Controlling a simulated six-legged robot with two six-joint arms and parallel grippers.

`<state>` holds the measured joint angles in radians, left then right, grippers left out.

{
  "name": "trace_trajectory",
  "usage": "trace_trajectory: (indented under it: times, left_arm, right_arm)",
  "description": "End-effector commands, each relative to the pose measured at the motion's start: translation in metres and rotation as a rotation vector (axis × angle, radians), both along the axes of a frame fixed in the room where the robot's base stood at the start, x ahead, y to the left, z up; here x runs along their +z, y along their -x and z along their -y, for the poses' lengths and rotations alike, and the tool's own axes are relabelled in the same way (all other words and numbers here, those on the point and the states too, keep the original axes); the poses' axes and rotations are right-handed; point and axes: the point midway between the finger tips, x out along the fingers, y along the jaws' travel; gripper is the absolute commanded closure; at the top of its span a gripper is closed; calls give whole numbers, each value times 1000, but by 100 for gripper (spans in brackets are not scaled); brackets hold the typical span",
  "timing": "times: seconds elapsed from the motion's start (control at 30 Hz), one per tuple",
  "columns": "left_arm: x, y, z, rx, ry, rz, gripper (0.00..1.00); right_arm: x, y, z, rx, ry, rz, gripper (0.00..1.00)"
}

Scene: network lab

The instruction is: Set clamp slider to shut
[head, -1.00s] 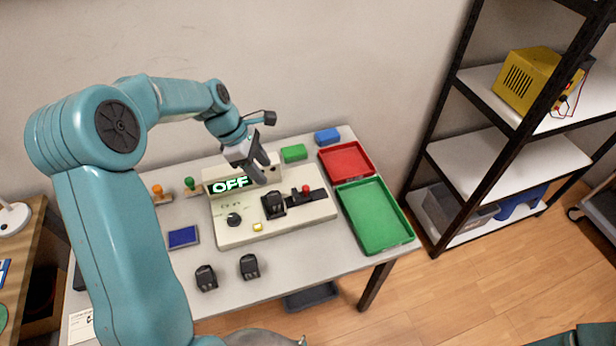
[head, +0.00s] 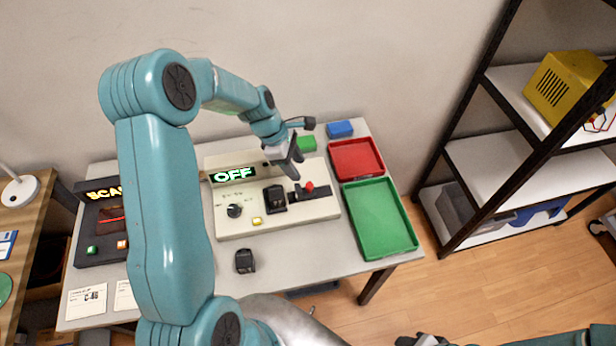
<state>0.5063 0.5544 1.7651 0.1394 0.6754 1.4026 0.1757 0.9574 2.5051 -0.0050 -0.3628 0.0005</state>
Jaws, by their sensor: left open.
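The clamp slider is a red knob (head: 309,186) on a dark track at the right of a cream test panel (head: 240,222). A black block (head: 273,198) sits on the panel at the left end of the track. My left gripper (head: 292,172) is open and empty, pointing down just behind and left of the red knob. It looks apart from the knob, but the height gap is hard to judge. A dark part of what may be my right gripper (head: 424,341) shows at the bottom edge; its fingers are not clear.
A green tray (head: 408,248) and a red tray (head: 381,164) lie right of the panel. Green (head: 307,143) and blue (head: 340,129) blocks stand behind. A loose black block (head: 245,261) is in front. A scanner box (head: 88,254) stands left. Shelving (head: 500,175) is at right.

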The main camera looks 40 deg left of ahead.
Motion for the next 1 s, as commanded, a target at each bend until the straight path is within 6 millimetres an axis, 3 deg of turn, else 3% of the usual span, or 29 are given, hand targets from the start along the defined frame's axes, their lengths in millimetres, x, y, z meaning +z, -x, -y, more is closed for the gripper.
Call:
trace_trajectory:
  times: [0.3,0.5,0.77,0.93,1.0]
  left_arm:
    - [-58,-14,22,-1,2,-2,50]
    - [-73,-18,27,0,1,0,50]
    - [-74,-20,27,0,0,0,50]
    - [-74,-20,27,0,0,0,100]
    - [-74,-20,27,0,1,0,100]
  right_arm:
    - [12,0,0,0,0,0,57]
    - [14,0,0,0,0,0,57]
    - [13,0,0,0,0,0,57]
    - [13,0,0,0,0,0,57]
    - [13,0,0,0,0,1,57]
